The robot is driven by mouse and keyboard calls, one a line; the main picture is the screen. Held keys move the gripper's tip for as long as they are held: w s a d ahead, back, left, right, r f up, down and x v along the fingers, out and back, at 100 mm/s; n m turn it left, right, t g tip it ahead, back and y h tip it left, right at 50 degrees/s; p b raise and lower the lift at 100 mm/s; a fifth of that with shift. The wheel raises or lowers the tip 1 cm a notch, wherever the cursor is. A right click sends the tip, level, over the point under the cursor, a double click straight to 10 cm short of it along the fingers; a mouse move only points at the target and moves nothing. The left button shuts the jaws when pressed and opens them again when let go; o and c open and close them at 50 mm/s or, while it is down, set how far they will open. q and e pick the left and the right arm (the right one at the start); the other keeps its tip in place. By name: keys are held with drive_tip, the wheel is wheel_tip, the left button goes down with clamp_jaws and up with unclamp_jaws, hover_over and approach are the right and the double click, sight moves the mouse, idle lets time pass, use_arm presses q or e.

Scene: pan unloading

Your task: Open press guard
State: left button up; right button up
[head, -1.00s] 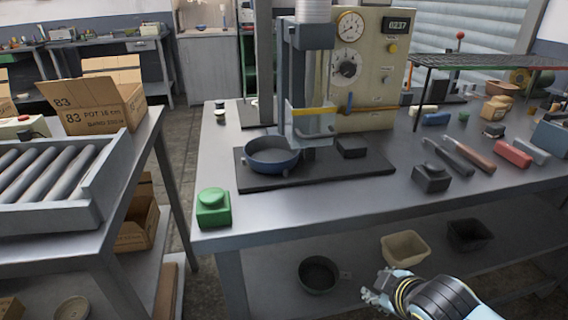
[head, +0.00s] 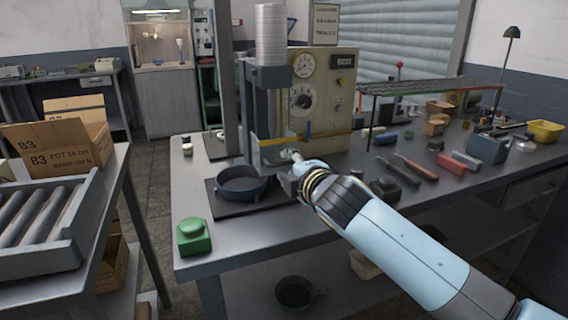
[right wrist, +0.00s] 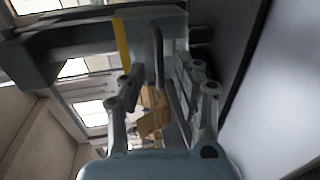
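The press (head: 268,100) stands on the bench, with a stack of pale discs above it. Its clear guard (head: 268,152) has a yellow stripe along the top and is down in front of the press opening. A dark blue pan (head: 241,190) sits on the black base plate, just left of the guard. My right gripper (head: 288,155) is at the guard's front. In the right wrist view the right gripper (right wrist: 163,90) has its fingers apart, with a grey bar of the guard (right wrist: 173,85) between them. I cannot tell whether they touch it. My left gripper is not in view.
A green button box (head: 194,238) is at the bench's front left corner. A dark block (head: 388,188) and several tools lie right of my arm. A wire rack (head: 430,86) stands farther back. A roller conveyor (head: 35,220) is at the left.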

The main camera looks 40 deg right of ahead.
sight(286, 164)
drive_tip(key=shift+x, duration=1.5)
clamp_jaws()
